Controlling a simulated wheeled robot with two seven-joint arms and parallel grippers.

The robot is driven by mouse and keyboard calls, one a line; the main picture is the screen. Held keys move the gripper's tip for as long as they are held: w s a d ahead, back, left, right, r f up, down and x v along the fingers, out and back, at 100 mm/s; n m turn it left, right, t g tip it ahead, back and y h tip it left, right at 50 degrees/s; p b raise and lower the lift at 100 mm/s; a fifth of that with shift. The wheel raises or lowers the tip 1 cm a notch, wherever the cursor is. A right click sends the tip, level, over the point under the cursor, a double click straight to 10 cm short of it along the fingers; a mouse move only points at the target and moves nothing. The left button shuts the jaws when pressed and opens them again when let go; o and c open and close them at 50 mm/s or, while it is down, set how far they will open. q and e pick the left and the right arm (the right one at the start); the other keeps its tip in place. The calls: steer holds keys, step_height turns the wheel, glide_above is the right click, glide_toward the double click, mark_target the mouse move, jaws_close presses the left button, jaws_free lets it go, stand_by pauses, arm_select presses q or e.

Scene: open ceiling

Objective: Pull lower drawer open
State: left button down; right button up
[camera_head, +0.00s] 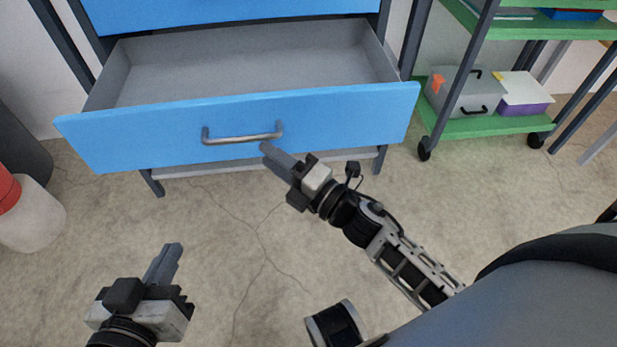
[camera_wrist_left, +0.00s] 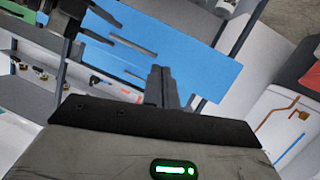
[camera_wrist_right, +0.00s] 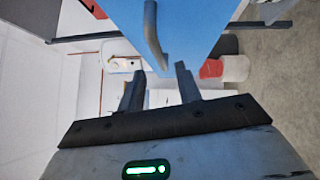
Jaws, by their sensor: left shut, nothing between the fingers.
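The lower drawer has a blue front (camera_head: 330,122) and stands pulled out, with its empty grey inside (camera_head: 250,65) showing in the head view. Its grey bar handle (camera_head: 243,137) is at the middle of the front. My right gripper (camera_head: 277,157) is just below the handle's right end. In the right wrist view my right gripper (camera_wrist_right: 160,85) has its fingers apart, with the handle (camera_wrist_right: 153,35) beyond them and nothing visibly held. My left gripper (camera_head: 165,262) is low at the left, away from the drawer, shut and empty. It also shows shut in the left wrist view (camera_wrist_left: 160,85).
Another blue drawer front (camera_head: 220,10) is above the open drawer. A green-shelved cart (camera_head: 485,124) on wheels stands at the right, holding a grey case (camera_head: 465,95). A white container with a red top (camera_head: 30,215) stands at the left. The floor before the drawer is clear.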

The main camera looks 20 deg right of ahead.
arm_select(q)
steer(key=shift+a+f, duration=0.1)
steer(key=shift+f, duration=0.35)
arm_select(e)
steer(key=v, duration=0.8)
steer(key=shift+s, duration=0.15)
arm_select(q)
steer(key=shift+w+r, duration=0.15)
arm_select(e)
steer(key=shift+d, duration=0.15)
